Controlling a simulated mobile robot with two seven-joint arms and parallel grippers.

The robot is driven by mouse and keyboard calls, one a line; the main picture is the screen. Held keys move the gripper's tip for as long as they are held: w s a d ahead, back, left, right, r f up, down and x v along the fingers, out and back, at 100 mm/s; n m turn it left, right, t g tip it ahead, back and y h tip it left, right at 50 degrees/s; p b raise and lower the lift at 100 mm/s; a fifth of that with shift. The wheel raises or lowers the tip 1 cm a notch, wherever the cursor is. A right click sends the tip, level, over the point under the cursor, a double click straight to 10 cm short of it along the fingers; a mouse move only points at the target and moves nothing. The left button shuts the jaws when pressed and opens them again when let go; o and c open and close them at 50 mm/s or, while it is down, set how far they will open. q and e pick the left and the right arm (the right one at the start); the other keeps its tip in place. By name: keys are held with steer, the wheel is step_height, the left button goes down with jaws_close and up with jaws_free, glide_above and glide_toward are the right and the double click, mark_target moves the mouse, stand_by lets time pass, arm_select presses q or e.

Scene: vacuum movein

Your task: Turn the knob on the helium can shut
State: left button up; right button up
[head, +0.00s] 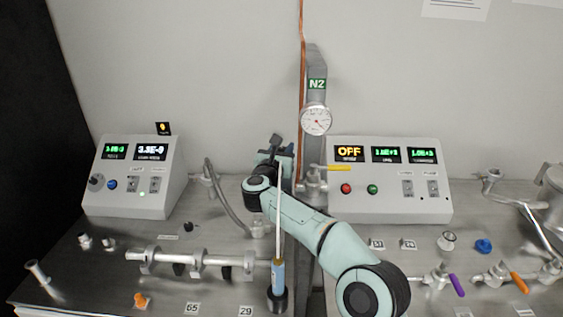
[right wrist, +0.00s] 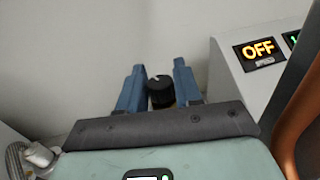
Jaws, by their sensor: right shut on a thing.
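A round black knob (right wrist: 160,92) with a small pale mark on top sits between the two blue fingers of my right gripper in the right wrist view. My right gripper (right wrist: 159,85) is shut on this knob. My left gripper is not in view.
The left control box (head: 130,180) and right control box (head: 390,190), reading OFF, flank the gripper. An N2 gauge (head: 316,120) and copper pipe (head: 302,80) are close on its right.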

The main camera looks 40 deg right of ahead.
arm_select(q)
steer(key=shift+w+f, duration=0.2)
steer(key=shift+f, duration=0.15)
arm_select(e)
steer(key=shift+f+n+t+y, duration=0.1)
steer(key=shift+n+t+y, duration=0.2)
steer(key=shift+t, duration=0.1)
steer(key=o, duration=0.9)
arm_select(q)
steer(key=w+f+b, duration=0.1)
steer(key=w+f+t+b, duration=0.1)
steer(key=b, duration=0.1)
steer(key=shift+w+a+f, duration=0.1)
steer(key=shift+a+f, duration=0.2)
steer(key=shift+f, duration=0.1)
arm_select(e)
steer(key=v, duration=1.3)
steer(key=shift+a, duration=0.15)
steer(key=shift+o, duration=0.3)
steer(key=shift+s, duration=0.1)
